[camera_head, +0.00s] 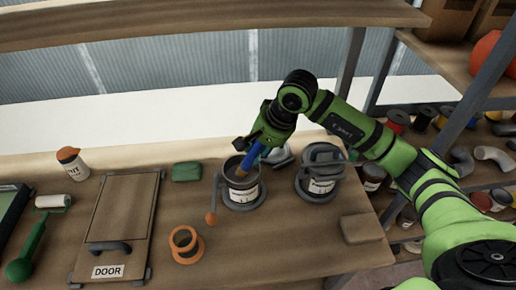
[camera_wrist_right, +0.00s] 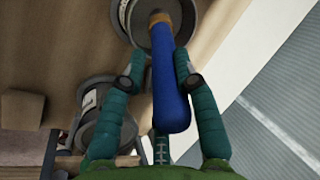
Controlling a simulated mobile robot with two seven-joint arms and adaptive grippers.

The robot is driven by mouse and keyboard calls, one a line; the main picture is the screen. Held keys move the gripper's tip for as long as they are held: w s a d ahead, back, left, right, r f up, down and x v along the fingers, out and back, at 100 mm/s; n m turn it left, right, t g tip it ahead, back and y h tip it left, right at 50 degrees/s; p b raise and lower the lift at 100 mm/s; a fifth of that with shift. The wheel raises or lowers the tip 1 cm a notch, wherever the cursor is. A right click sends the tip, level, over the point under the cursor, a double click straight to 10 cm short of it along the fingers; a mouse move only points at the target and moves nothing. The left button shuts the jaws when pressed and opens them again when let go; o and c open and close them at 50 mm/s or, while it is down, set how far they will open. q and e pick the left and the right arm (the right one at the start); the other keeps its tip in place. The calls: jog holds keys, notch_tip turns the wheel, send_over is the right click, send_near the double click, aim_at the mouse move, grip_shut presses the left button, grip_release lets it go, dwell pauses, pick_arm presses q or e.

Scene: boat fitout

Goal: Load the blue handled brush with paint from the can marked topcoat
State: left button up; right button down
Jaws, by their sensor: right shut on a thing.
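My right gripper (camera_head: 254,146) is shut on the blue handle of the brush (camera_head: 251,160), above an open paint can (camera_head: 243,196) on the bench. The brush is tilted and its lower end reaches into the can's mouth; its bristles are hidden. In the right wrist view the blue handle (camera_wrist_right: 170,80) runs between the fingers (camera_wrist_right: 158,72) towards the can (camera_wrist_right: 128,22). A second can (camera_head: 321,187) with dark parts over its top stands to the right; it also shows in the wrist view (camera_wrist_right: 104,132). Both labels are too small to read. My left gripper is not in view.
A stick with an orange-brown end (camera_head: 211,217) is at the can's left. A wooden block (camera_head: 361,228) is at right, near a crowded shelf.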

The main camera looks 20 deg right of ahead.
jog(key=shift+s+f+b, duration=0.1)
jog(key=shift+f+b, duration=0.1)
jog(key=shift+b, duration=0.25)
dwell(1.6)
jog(key=shift+r+p, duration=0.45)
jog(key=shift+r, duration=0.5)
jog(key=shift+r+p, duration=1.05)
jog(key=shift+r, duration=1.65)
